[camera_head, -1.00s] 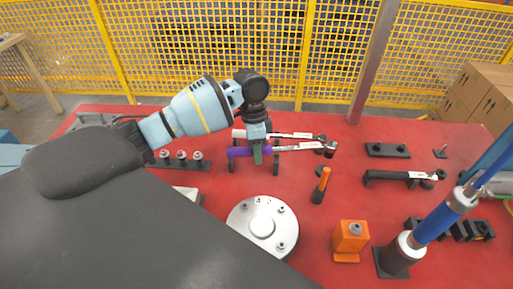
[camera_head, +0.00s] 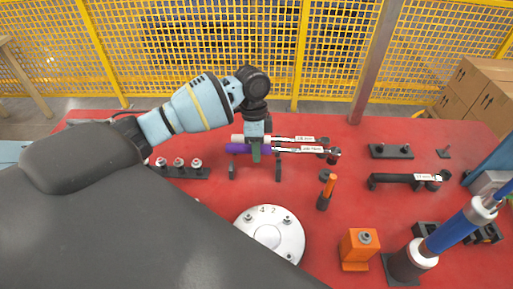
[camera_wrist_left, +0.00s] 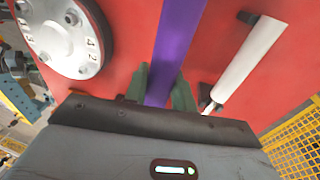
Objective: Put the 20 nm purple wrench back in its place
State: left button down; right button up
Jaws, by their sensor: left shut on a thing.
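The purple wrench (camera_head: 237,148), with a dark ratchet head at its right end, lies crosswise in my left gripper (camera_head: 256,154). The gripper is shut on its purple handle, which also shows between the fingers in the left wrist view (camera_wrist_left: 172,50). A white-handled wrench (camera_head: 240,138) lies parallel just behind it, apart from it in the left wrist view (camera_wrist_left: 248,62). Two black holder posts (camera_head: 232,172) (camera_head: 278,170) stand in front of and below the purple wrench. Whether it touches any support is unclear. My right gripper is out of view.
On the red table (camera_head: 200,215) are a silver flanged disc (camera_head: 268,236), an orange-handled tool (camera_head: 327,190), an orange block (camera_head: 359,248), a black wrench on a holder (camera_head: 400,180) and a row of fittings (camera_head: 178,168). A blue cylindrical device (camera_head: 450,230) stands at right. A yellow fence is behind.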

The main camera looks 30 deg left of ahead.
pick_arm(q)
jog(key=shift+r, duration=0.2)
jog(key=shift+w+a+x, duration=0.1)
jog(key=shift+x, duration=0.65)
jog(key=shift+w+a+x, duration=0.1)
jog(key=shift+a+x, duration=0.05)
jog(key=shift+x, duration=0.6)
jog(key=shift+f, duration=0.7)
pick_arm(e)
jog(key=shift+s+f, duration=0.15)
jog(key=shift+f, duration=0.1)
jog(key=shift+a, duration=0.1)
pick_arm(q)
jog(key=shift+f, duration=0.2)
jog(key=shift+b+x, duration=0.3)
jog(key=shift+x, duration=0.45)
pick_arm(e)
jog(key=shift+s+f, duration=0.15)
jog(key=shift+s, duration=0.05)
pick_arm(q)
jog(key=c, duration=1.1)
grip_release()
jog(key=shift+w+a+f, duration=0.1)
